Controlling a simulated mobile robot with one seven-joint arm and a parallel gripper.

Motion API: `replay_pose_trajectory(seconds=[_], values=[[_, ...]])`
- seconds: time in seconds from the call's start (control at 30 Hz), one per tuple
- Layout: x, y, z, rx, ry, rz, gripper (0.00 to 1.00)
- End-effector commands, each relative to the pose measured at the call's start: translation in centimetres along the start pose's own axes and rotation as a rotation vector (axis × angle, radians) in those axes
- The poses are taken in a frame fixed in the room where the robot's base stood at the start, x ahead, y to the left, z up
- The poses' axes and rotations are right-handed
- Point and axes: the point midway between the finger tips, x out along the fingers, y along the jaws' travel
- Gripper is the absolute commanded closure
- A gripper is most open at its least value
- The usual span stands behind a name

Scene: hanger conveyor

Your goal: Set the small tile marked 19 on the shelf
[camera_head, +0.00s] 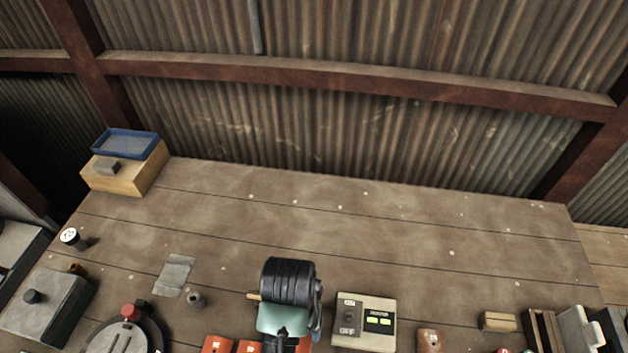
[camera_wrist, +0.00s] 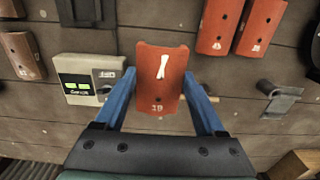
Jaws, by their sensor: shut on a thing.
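My gripper (camera_wrist: 158,92) has blue fingers and is shut on a small curved red-orange tile (camera_wrist: 160,62) in the wrist view. The tile carries a white bone-shaped mark and small digits at its near end that look like 19. It appears held above the bench. In the head view my black and green wrist hides the fingertips and most of the tile.
Other red tiles (camera_wrist: 218,27) lie beside the held one. A switch box (camera_head: 364,320) reading OFF is right of my wrist. A grey plate (camera_head: 174,275) and a small dark cylinder (camera_head: 196,299) lie to the left. The back of the bench (camera_head: 350,222) is clear, below a corrugated wall.

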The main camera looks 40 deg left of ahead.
Motion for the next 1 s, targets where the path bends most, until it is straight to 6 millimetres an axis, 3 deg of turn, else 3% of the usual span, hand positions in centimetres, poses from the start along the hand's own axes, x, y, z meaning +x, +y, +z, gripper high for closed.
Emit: replay_pose_trajectory(seconds=[0.2,0.6,1.0], values=[[3.9,0.0,0.2,-0.001,-0.005,0.0,0.88],[8.5,0.0,0.1,0.0,-0.003,0.0,0.88],[9.2,0.0,0.1,0.0,-0.001,0.0,0.88]])
